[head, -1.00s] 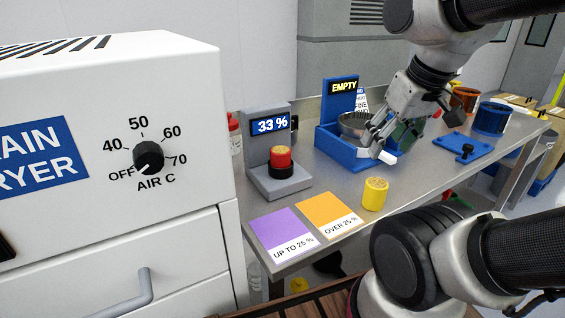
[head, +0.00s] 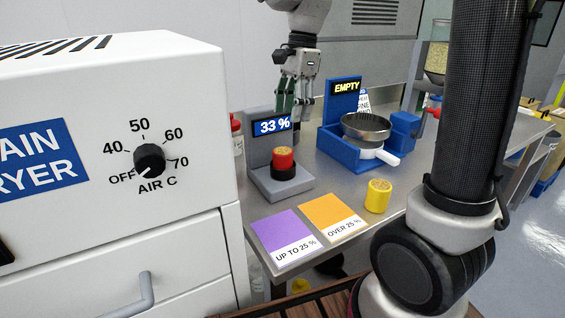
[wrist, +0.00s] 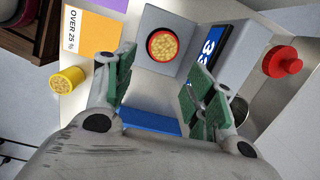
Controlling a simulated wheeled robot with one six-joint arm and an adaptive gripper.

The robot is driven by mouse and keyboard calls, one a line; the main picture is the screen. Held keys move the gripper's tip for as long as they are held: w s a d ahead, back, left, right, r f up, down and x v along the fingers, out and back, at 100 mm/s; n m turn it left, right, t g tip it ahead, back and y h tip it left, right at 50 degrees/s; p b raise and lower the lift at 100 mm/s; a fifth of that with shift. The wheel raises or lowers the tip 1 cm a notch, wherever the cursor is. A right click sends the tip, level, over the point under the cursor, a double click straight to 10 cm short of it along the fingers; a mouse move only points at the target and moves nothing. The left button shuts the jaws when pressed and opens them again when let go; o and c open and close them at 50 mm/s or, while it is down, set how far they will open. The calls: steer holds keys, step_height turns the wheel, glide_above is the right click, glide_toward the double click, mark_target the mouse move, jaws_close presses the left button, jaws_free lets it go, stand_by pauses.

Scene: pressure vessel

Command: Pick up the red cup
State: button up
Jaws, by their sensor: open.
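The red cup (head: 283,158) stands on the grey moisture meter (head: 287,186), whose display reads 33 %. In the wrist view the red cup (wrist: 164,46) is seen from above, round and filled with yellow grain. My gripper (head: 291,106) is above and behind the meter in the head view, pointing down. In the wrist view my gripper (wrist: 160,82) has its green-padded fingers spread wide, with nothing between them. The cup lies beyond the fingertips, apart from them.
A yellow cup (head: 378,196) with grain stands beside the purple card (head: 283,236) and the orange card (head: 330,215). A blue stand (head: 345,148) marked EMPTY holds a metal sieve pan (head: 366,127). The white dryer (head: 110,130) is at left.

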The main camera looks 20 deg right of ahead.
mark_target(283, 151)
steer(key=shift+m, duration=0.3)
steer(key=f, duration=0.4)
steer(key=a+f, duration=0.1)
steer(key=f, duration=0.3)
steer(key=a+f, duration=0.1)
steer(key=f, duration=0.3)
steer(key=shift+w+a+f, duration=0.15)
steer(key=shift+a, duration=0.05)
steer(key=c, duration=0.8)
steer(key=shift+c, duration=0.2)
